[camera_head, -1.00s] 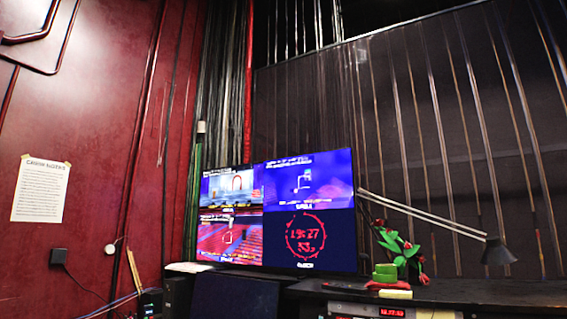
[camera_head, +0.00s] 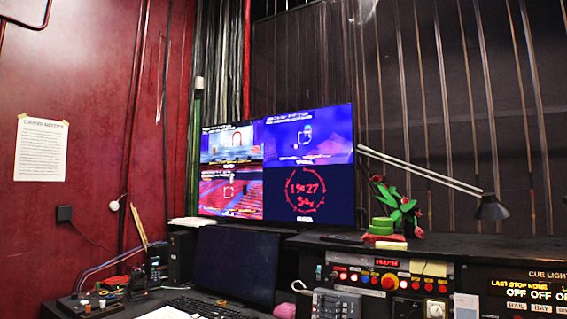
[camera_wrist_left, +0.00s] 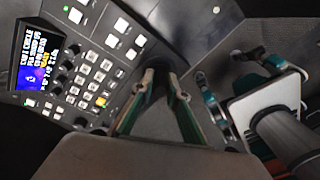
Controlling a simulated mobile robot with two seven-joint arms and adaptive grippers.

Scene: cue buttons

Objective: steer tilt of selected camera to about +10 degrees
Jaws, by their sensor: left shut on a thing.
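My left gripper (camera_wrist_left: 161,78) shows in the left wrist view, its two teal-padded fingers closed around a dark stick (camera_wrist_left: 167,66) on the grey control panel (camera_wrist_left: 135,22). The stick is mostly hidden between the fingertips. Left of it are a small text screen (camera_wrist_left: 38,60), too blurred to read fully, and rows of white buttons with one lit yellow button (camera_wrist_left: 101,101). My right gripper (camera_wrist_left: 228,88) is at the right, its fingers apart and empty. In the head view a large monitor (camera_head: 277,160) shows three camera pictures and a red clock. Neither gripper shows there.
A dark desk screen (camera_head: 233,262) and keyboard (camera_head: 205,306) stand below the monitor. A cue light panel (camera_head: 525,290), a desk lamp (camera_head: 491,207) and a red button (camera_head: 389,282) are at the right. A paper notice (camera_head: 40,149) hangs on the red wall.

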